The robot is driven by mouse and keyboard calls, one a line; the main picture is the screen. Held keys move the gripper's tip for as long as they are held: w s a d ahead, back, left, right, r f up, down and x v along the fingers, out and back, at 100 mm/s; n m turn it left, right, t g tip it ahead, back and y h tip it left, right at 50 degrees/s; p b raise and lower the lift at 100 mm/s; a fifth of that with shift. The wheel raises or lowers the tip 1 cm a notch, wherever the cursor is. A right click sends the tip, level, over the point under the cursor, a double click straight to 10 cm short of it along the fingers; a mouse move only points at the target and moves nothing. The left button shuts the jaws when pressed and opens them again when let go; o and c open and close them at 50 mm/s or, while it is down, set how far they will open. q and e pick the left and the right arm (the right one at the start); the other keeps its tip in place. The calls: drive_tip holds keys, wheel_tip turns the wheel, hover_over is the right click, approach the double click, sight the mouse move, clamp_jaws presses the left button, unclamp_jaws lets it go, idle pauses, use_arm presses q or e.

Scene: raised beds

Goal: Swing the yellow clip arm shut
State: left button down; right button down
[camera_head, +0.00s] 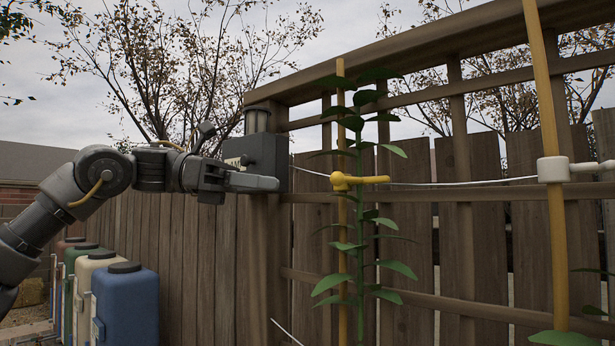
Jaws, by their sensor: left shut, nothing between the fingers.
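The yellow clip (342,181) sits on a thin wooden stake beside a tall leafy plant, at the height of a white wire. Its yellow arm (376,180) sticks out to the right, roughly level, across the plant's stem; I cannot tell whether it is latched. My left gripper (276,184) comes in from the left at about the clip's height. Its fingers are shut and empty, pointing right, and in the picture they end a short gap left of the clip. My right gripper is not in view.
A grey box (268,150) on the trellis post (262,250) shows behind my left fingers. A white clip (553,169) sits on another stake at right. A wooden fence (190,245) stands behind. Several coloured containers, the nearest blue (130,305), stand at lower left.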

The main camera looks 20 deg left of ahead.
use_arm(q)
drive_tip(key=r+p+x, duration=0.1)
drive_tip(key=p+x, duration=0.2)
drive_tip(key=x, duration=0.4)
drive_tip(key=shift+d+r, duration=0.2)
drive_tip(key=shift+d, duration=0.15)
drive_tip(key=shift+f, duration=0.1)
